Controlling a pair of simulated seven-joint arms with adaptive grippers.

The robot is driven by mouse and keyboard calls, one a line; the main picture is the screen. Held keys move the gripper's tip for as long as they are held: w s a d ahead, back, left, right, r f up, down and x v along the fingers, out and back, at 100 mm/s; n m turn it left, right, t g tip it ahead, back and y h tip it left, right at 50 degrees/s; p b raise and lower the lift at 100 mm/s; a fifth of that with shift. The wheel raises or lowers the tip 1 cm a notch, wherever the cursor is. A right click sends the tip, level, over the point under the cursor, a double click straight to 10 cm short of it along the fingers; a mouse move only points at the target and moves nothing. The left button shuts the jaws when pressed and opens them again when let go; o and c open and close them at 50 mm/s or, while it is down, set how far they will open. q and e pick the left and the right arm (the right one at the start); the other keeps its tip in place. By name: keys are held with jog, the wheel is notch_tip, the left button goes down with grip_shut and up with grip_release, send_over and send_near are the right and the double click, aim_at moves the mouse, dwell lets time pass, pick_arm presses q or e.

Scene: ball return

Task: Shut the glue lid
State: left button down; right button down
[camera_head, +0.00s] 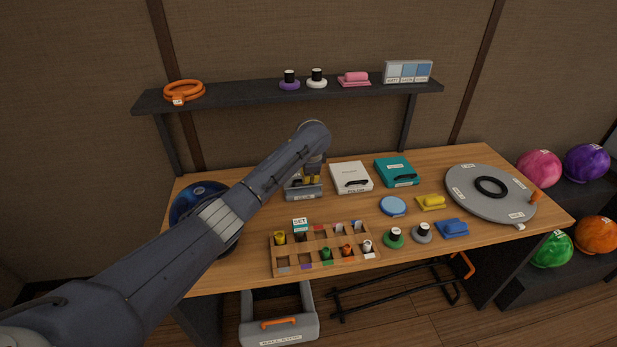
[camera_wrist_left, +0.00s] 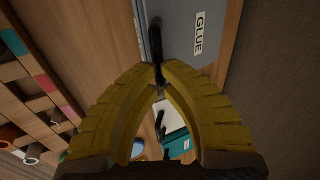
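The grey glue box (camera_head: 303,194) stands on the table at the back left of the middle, with its label facing front. Its grey face with the GLUE label (camera_wrist_left: 199,35) fills the top of the wrist view. My left gripper (camera_head: 312,179) reaches over the box and hides part of its top. In the wrist view its yellow fingers (camera_wrist_left: 159,70) come together at the tips around the black handle (camera_wrist_left: 157,45) beside the grey face. The arm hides part of the lid, and I cannot tell its exact angle. My right gripper is not in view.
A white case (camera_head: 350,177) and a teal case (camera_head: 397,171) stand to the right of the glue box. A wooden paint rack (camera_head: 290,262) lies in front. The shelf (camera_head: 240,95) runs behind.

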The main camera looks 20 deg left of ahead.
pick_arm(q)
jog(key=shift+t+y, duration=0.3)
jog(key=shift+t, duration=0.3)
jog(key=shift+s+d+f, duration=0.1)
jog(key=shift+s+f, duration=0.15)
jog(key=shift+f, duration=0.4)
jog(key=shift+s+d+f, duration=0.15)
jog(key=shift+s+f, duration=0.05)
jog(key=shift+f, duration=0.45)
jog(key=shift+s+d+f, duration=0.1)
jog(key=shift+s+f, duration=0.15)
jog(key=shift+f, duration=0.4)
jog(key=shift+r, duration=0.2)
jog(key=shift+r, duration=0.7)
